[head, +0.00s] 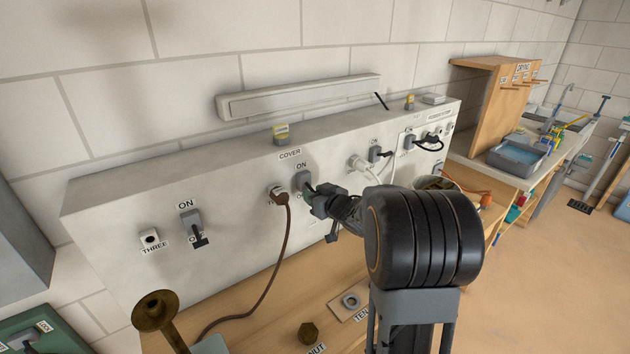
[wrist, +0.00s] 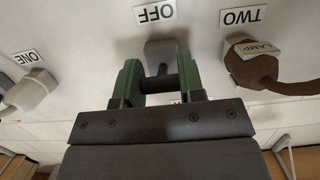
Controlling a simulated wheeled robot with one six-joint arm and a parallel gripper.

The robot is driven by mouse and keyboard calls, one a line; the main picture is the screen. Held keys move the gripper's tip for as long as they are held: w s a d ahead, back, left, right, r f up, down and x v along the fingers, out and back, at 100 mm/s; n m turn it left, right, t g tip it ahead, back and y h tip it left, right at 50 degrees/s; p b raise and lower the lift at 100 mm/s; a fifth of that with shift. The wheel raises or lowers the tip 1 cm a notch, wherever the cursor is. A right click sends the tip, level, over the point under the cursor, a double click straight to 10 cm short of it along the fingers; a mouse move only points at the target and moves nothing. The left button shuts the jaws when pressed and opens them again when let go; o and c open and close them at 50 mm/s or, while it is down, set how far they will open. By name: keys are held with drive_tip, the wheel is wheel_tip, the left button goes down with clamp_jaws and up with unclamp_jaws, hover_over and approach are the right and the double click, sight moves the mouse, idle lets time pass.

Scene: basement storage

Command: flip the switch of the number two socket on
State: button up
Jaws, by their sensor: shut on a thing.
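The number two socket holds a brown plug (head: 278,194) with a brown cord. In the wrist view, which is upside down, this plug (wrist: 250,62) has a LAMP tag and sits by the TWO label (wrist: 242,17). Beside the socket is its switch (head: 303,179), with ON above it in the head view. In the wrist view the switch's grey housing (wrist: 160,52) sits by the OFF label (wrist: 155,12). My gripper (head: 316,193) is at this switch, its green fingers (wrist: 160,84) shut on the dark lever. The fingers partly hide the lever, and its exact tilt cannot be told.
The number three socket (head: 150,239) is empty; its switch (head: 191,225) points down. A white plug (head: 357,164) and another switch (head: 376,153) are to the right. A brass horn-like object (head: 155,310) and a nut (head: 309,333) are on the bench below.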

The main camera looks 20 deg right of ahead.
sight(311, 188)
wheel_tip(311, 188, up, 3)
drive_tip(key=g+p, duration=0.3)
drive_tip(key=p, duration=0.8)
drive_tip(key=shift+s+g+h, duration=0.1)
drive_tip(key=shift+g+h, duration=0.2)
drive_tip(key=shift+h, duration=0.1)
drive_tip(key=g+p, duration=0.1)
drive_tip(key=p, duration=0.2)
drive_tip(key=shift+g+p, duration=0.45)
drive_tip(key=shift+g, duration=0.25)
drive_tip(key=shift+r+g, duration=0.1)
drive_tip(key=shift+g, duration=0.2)
drive_tip(key=o, duration=0.9)
drive_tip(key=shift+o, duration=0.2)
drive_tip(key=v, duration=1.3)
drive_tip(key=shift+s+a+r, duration=0.15)
drive_tip(key=shift+s+r, duration=0.05)
drive_tip(key=shift+r, duration=0.15)
